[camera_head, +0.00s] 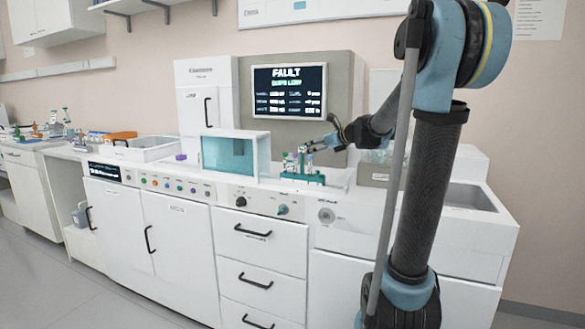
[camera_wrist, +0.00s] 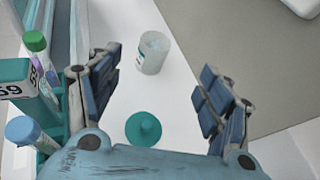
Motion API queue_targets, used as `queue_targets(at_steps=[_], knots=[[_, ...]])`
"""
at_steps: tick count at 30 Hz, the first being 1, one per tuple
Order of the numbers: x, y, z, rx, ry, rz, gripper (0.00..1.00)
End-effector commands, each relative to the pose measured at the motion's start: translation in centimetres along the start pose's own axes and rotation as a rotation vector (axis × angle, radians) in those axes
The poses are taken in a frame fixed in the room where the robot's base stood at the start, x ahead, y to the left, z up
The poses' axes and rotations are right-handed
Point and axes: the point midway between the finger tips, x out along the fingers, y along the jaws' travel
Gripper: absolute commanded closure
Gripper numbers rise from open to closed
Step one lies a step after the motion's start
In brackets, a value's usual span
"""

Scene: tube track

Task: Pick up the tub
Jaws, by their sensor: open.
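The tub (camera_wrist: 152,52) is a small, pale translucent cup with a label on its side. It stands upright on the white counter in the wrist view, ahead of my gripper (camera_wrist: 160,65) and between the lines of its two fingers. My gripper is open, with nothing between its blue-padded fingers. A round teal lid-like piece with a central knob (camera_wrist: 143,129) lies on the counter nearer to my palm. In the head view my gripper (camera_head: 318,146) is low over the counter beside the teal tube rack (camera_head: 303,179). I cannot make out the tub there.
The rack, with capped tubes (camera_wrist: 36,43) and a number plate (camera_wrist: 17,80), stands close by my left finger in the wrist view. A teal-windowed box (camera_head: 235,152) stands left of the rack. A grey panel (camera_wrist: 245,50) borders the white strip on the right.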

Motion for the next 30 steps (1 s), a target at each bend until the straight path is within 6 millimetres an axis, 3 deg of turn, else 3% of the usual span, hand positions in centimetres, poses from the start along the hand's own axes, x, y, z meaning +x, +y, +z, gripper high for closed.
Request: queue_targets(at_steps=[3,7,30], knots=[[-0.4,0.2,-1.4,0.07,0.009,0.008,0.28],[0.4,0.5,-1.6,0.091,0.012,0.014,0.28],[10.9,0.8,-1.6,0.087,0.01,0.014,0.28]])
